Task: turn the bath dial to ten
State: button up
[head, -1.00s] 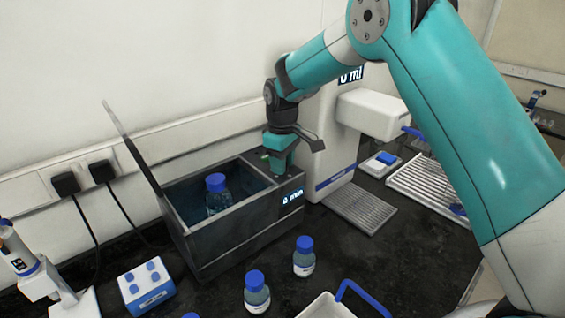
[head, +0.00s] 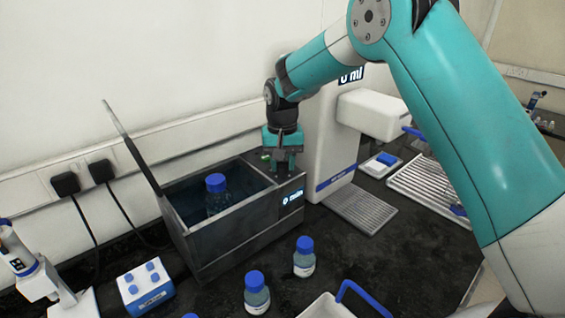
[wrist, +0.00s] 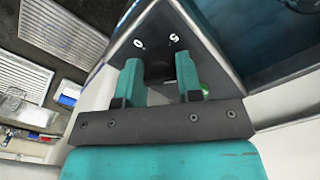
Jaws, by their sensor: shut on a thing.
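The water bath (head: 240,235) is a dark grey box with its lid raised at the left and a blue-capped bottle (head: 216,196) inside. Its front display (head: 292,197) seems to read 0 min. My gripper (head: 283,166) points down onto the bath's right-hand top panel, where the dial is. In the wrist view my gripper (wrist: 160,78) has its teal fingers some way apart, shut on the dial, which is mostly hidden between them. The marks 0 and 5 show on the dark panel (wrist: 158,42) beyond the fingertips. A small green spot (wrist: 205,88) shows beside the right finger.
A white dispenser (head: 330,150) stands close to the right of the bath, with a grey drip tray (head: 362,208) in front. Two blue-capped bottles (head: 304,258) (head: 257,293) and a blue-and-white block (head: 146,287) stand in front. A white rack (head: 430,185) is further right.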

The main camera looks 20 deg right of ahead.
jog(key=shift+w+r+m, duration=0.1)
jog(key=shift+m, duration=1.5)
jog(key=o, duration=0.9)
jog(key=shift+o, duration=0.2)
notch_tip(320, 180, up, 17)
jog(key=b, duration=0.3)
jog(key=shift+r, duration=0.2)
jog(key=shift+d, duration=0.1)
jog(key=s+a+f+n+y, duration=0.1)
jog(key=s+n, duration=0.3)
jog(key=s, duration=0.7)
jog(key=s+a+f+n+y, duration=0.1)
jog(key=s+f+n, duration=0.3)
jog(key=s, duration=0.8)
jog(key=s+a+f+n+y, duration=0.2)
jog(key=s+n, duration=0.2)
jog(key=s, duration=0.8)
jog(key=shift+s+a+f+n, duration=0.2)
jog(key=shift+a+f+n, duration=0.15)
jog(key=shift+n, duration=0.05)
